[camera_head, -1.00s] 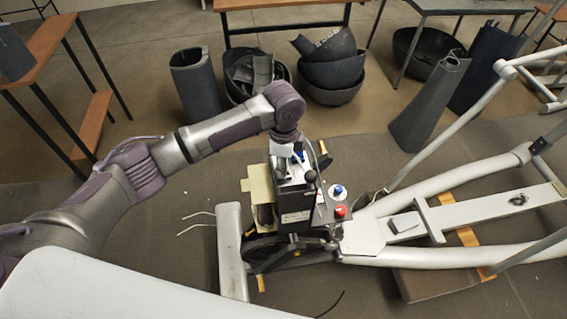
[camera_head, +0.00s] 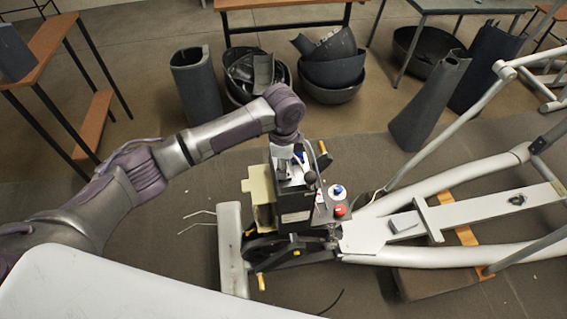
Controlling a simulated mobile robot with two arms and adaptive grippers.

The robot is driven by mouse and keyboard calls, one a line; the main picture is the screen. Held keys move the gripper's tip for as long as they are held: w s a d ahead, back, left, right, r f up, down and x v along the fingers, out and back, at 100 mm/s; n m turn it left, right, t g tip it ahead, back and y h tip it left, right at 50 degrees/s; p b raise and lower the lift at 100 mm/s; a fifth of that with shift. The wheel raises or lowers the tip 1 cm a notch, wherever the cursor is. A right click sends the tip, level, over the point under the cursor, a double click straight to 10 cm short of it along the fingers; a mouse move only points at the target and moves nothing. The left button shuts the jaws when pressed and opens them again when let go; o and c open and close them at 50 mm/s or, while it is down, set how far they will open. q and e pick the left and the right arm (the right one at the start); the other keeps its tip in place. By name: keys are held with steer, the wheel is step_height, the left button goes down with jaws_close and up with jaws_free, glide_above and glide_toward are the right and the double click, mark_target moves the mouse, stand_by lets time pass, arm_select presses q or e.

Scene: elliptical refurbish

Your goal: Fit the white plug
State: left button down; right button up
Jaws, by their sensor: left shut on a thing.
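My left gripper (camera_head: 291,172) points down over the dark boxy housing (camera_head: 295,217) at the front of the elliptical machine. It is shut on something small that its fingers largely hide. I cannot tell for sure that this is the white plug, and I do not see the plug clearly elsewhere. A bit of blue (camera_head: 300,157) shows beside the fingers. To the right of the gripper are a blue-and-white knob (camera_head: 337,191) and a red knob (camera_head: 340,211). My right gripper is not in view.
The machine's light frame (camera_head: 440,217) runs off to the right. A beige panel (camera_head: 260,184) stands left of the housing. Grey covers (camera_head: 424,105) and dark bins (camera_head: 333,72) stand behind on the floor. An orange-topped bench (camera_head: 38,48) is at the left.

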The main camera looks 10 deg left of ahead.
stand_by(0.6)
arm_select(q)
steer(key=shift+p, duration=0.5)
stand_by(0.5)
steer(key=shift+p, duration=0.45)
steer(key=shift+s+f, duration=0.15)
steer(key=shift+f, duration=0.25)
stand_by(0.8)
steer(key=shift+r+p, duration=0.2)
steer(key=shift+p, duration=0.15)
steer(key=shift+r, duration=0.25)
stand_by(0.7)
steer(key=shift+p, duration=0.4)
